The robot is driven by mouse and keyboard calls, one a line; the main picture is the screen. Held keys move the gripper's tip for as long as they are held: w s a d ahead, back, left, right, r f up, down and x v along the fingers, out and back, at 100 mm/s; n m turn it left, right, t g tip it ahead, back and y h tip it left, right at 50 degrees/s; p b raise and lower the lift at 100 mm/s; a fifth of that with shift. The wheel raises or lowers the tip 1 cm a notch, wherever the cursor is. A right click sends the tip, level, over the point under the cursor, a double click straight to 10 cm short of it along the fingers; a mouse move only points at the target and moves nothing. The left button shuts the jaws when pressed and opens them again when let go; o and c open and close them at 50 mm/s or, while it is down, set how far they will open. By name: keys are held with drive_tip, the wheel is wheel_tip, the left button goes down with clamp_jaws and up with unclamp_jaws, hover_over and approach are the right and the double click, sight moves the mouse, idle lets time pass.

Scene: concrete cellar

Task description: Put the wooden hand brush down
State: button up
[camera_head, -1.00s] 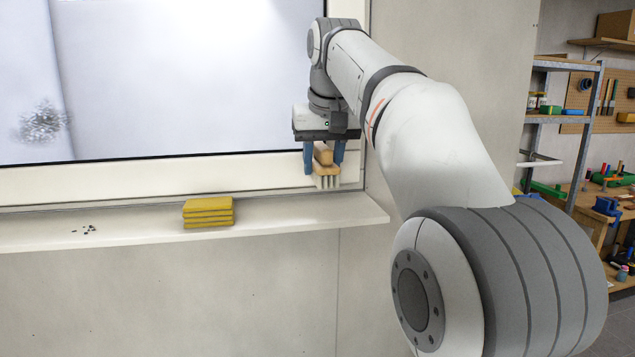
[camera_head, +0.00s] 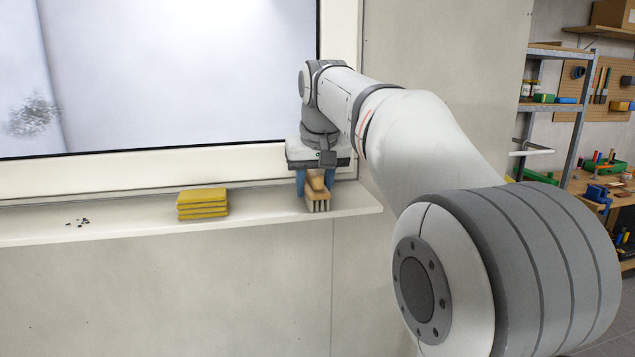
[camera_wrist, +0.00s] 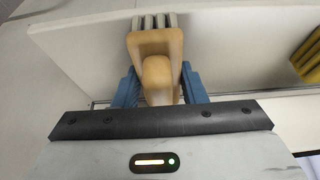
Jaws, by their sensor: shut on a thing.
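The wooden hand brush (camera_head: 317,188) is at the right end of the white window sill (camera_head: 120,219) in the head view, with its bristles pointing down. The bristles look to be at the sill's surface, but I cannot tell whether they touch it. My gripper (camera_head: 314,184) is shut on the brush, with its blue fingers on either side of the handle. In the wrist view the brush (camera_wrist: 155,45) sits between the blue fingers of my gripper (camera_wrist: 158,92), its pale bristles showing at the top.
A stack of yellow cloths or sponges (camera_head: 202,204) lies on the sill left of the brush. Small dark crumbs (camera_head: 78,222) lie further left. The window frame (camera_head: 200,172) rises behind the sill. A shelf and workbench (camera_head: 600,195) stand far right.

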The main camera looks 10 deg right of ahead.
drive_tip(key=shift+f, duration=0.1)
drive_tip(key=o, duration=0.6)
drive_tip(key=shift+f, duration=0.1)
drive_tip(key=o, duration=0.4)
drive_tip(key=shift+o, duration=0.2)
drive_tip(key=shift+r, duration=0.4)
drive_tip(key=v, duration=1.2)
drive_tip(key=s+f, duration=1.1)
drive_tip(key=f, duration=0.5)
drive_tip(key=s+f, duration=1.2)
drive_tip(key=f, duration=0.5)
drive_tip(key=shift+d+g, duration=0.3)
